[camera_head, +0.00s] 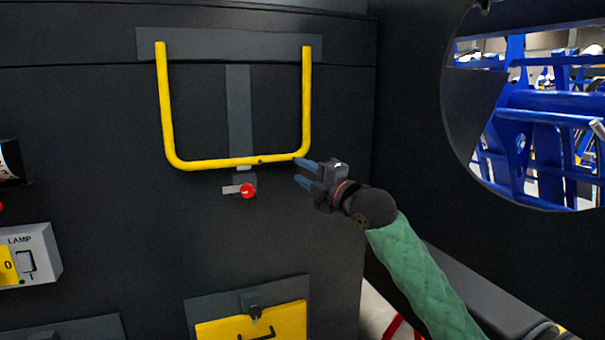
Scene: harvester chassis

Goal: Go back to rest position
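My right gripper (303,172) comes in from the lower right on an arm with a green quilted sleeve. Its two blue fingertips are apart, with nothing seen between them. The upper fingertip is close to the lower right corner of a yellow U-shaped bar (215,163) on the dark panel; I cannot tell whether they touch. A small red knob with a metal tab (247,190) sits just below the bar, left of the gripper. My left gripper is not in view.
A yellow plate with a dark handle (285,325) is low in the middle. A round opening at the upper right shows blue metal framework (545,105). The panel between bar and plate is mostly bare.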

